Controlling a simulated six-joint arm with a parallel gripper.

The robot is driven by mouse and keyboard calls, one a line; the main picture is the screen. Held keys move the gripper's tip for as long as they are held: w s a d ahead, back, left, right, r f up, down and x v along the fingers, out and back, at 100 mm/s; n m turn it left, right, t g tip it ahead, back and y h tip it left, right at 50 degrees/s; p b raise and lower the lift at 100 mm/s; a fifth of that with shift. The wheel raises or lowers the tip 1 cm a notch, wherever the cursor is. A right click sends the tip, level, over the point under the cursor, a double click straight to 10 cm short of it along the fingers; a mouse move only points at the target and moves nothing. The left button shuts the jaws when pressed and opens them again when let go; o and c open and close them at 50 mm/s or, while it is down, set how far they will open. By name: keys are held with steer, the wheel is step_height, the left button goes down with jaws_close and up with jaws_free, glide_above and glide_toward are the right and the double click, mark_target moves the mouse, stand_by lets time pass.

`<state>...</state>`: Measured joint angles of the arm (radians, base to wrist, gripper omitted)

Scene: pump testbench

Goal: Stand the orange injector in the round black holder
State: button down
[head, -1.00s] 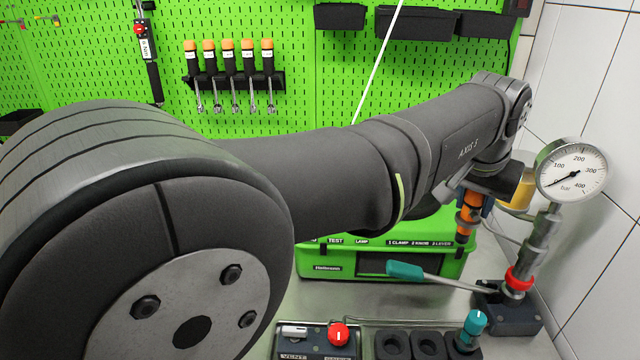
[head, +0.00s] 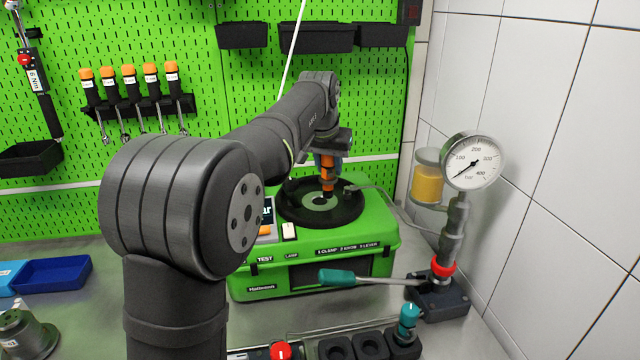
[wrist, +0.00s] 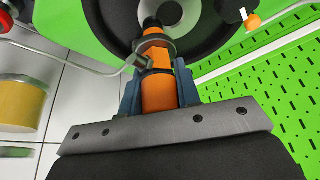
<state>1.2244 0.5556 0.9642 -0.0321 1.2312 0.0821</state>
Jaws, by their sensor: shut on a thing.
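The orange injector (head: 328,172) hangs roughly upright from my gripper (head: 327,158), tip down. In the wrist view my gripper (wrist: 160,92) has its two blue-grey fingers shut on the sides of the injector (wrist: 158,94). The round black holder (head: 290,212) sits on top of the green test box and has a pale ring at its middle. The injector's lower end is over this middle; I cannot tell whether it touches or is inside. The holder also shows in the wrist view (wrist: 210,45), behind the injector's dark far end.
The green box (head: 290,271) stands on the bench. A pressure gauge (head: 473,161), a teal-handled lever (head: 337,277) and a yellow-filled jar (head: 428,183) are to its right. A thin pipe runs beside the holder. A black block with round holes (head: 371,346) lies in front.

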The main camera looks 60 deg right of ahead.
mark_target(320, 181)
steer(key=shift+w+d+f, duration=0.1)
steer(key=shift+w+f, duration=0.35)
steer(key=shift+f, duration=0.5)
steer(key=shift+w+d+f, duration=0.1)
steer(key=shift+w+f, duration=0.3)
steer(key=shift+f, duration=0.5)
steer(key=shift+w+f, duration=0.45)
steer(key=shift+f, duration=0.5)
steer(key=shift+f, duration=0.1)
steer(key=shift+f, duration=0.25)
steer(key=c, duration=1.1)
jaws_free()
steer(key=shift+o, duration=0.2)
steer(key=shift+r, duration=0.25)
steer(key=v, duration=1.2)
